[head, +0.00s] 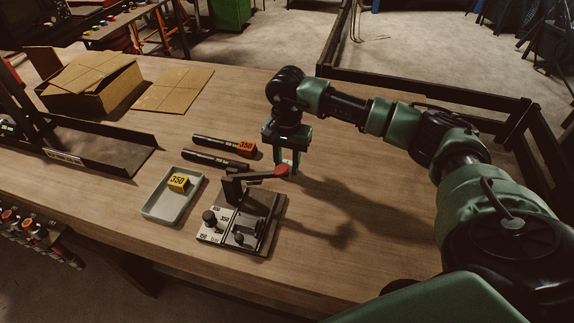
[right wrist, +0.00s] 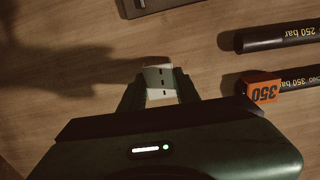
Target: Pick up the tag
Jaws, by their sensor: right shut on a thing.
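My right gripper (head: 286,158) hangs over the table just beyond the crimper's red-tipped lever. It is shut on a small pale tag (right wrist: 159,82) with dark marks, which shows between the fingers (right wrist: 160,92) in the right wrist view. In the head view the fingers hide most of it. A yellow tag marked 350 (head: 177,182) lies in a grey tray (head: 150,211). An orange tag marked 350 (head: 247,149) sits at the end of a black hose; it also shows in the right wrist view (right wrist: 262,90). My left gripper is not in view.
Two black hoses (head: 217,160) lie left of my right gripper. The crimper (head: 240,218), with black knobs and a lever, stands in front. Cardboard boxes (head: 92,82) and a dark angled rack (head: 100,150) are at the left. The table's right part (head: 350,205) is clear.

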